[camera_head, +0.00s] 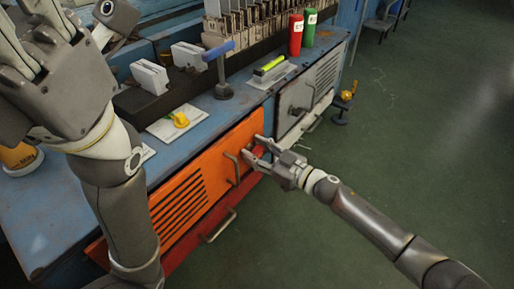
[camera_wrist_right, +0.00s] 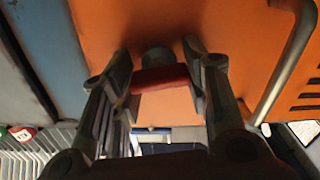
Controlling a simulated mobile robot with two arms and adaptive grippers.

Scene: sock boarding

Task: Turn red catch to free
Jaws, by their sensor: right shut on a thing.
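The red catch (camera_wrist_right: 160,78) sits on the front of an orange panel (camera_head: 200,180), near the panel's right edge. It is a short red bar on a dark round stub in the right wrist view. My right gripper (camera_head: 256,152) is shut on the red catch, with one finger on each side of it. In the head view the fingers hide much of the catch. My left gripper (camera_head: 35,40) is raised at the upper left, close to the camera and away from the catch. Whether its fingers are open or shut is unclear.
A bar handle (camera_head: 232,167) stands out from the orange panel beside the catch. A grey panel (camera_head: 294,106) is to its right. The green floor (camera_head: 420,120) at right is clear.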

